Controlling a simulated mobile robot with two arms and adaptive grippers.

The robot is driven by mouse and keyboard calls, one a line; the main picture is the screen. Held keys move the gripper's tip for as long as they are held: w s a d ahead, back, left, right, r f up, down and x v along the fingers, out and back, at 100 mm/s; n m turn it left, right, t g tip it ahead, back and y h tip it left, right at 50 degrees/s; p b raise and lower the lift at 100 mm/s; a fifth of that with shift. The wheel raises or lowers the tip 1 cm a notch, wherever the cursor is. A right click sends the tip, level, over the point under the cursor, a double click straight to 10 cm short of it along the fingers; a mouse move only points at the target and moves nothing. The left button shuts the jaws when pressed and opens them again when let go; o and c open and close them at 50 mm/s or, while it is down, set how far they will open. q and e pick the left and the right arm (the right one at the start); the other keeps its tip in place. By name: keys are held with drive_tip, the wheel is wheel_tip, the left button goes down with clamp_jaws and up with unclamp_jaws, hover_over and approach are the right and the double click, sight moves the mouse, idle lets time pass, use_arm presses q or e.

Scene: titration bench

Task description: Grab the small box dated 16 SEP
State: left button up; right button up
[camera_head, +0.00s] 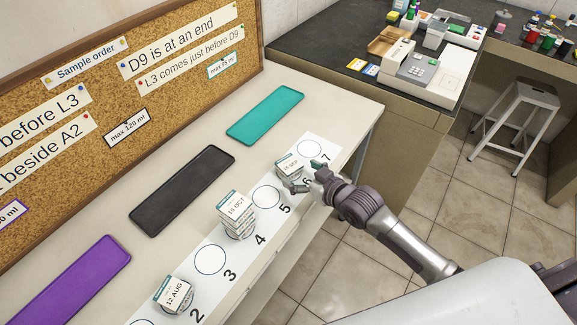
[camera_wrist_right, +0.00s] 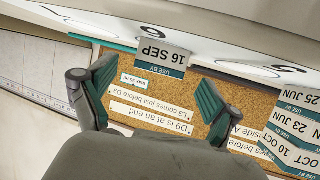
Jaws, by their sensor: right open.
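The small white box with a teal band, dated 16 SEP (camera_head: 289,162), stands at spot 6 on the white numbered strip. My right gripper (camera_head: 309,177) is open at the box's right side in the head view. In the wrist view the right gripper (camera_wrist_right: 155,85) has its two fingers spread, with nothing between the near parts. I cannot tell whether a finger touches the box. My left gripper is not in view.
A stack of boxes topped by 10 OCT (camera_head: 236,208) stands near spot 4, and a 12 AUG box (camera_head: 174,294) near spot 2. Teal (camera_head: 265,115), black (camera_head: 182,190) and purple (camera_head: 70,285) trays lie behind the strip. A corkboard (camera_head: 130,90) stands at the back.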

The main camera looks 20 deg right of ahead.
sight(288, 163)
drive_tip(key=shift+w+a, duration=0.15)
drive_tip(key=shift+w, duration=0.1)
drive_tip(key=x, duration=0.2)
drive_tip(key=r+x, duration=0.1)
drive_tip(key=x, duration=0.1)
drive_tip(key=shift+w+a+f+p, duration=0.2)
drive_tip(key=shift+w+p, duration=0.2)
drive_tip(key=shift+w, duration=0.15)
drive_tip(key=c, duration=1.2)
drive_tip(key=shift+c, duration=0.2)
drive_tip(key=shift+r, duration=0.2)
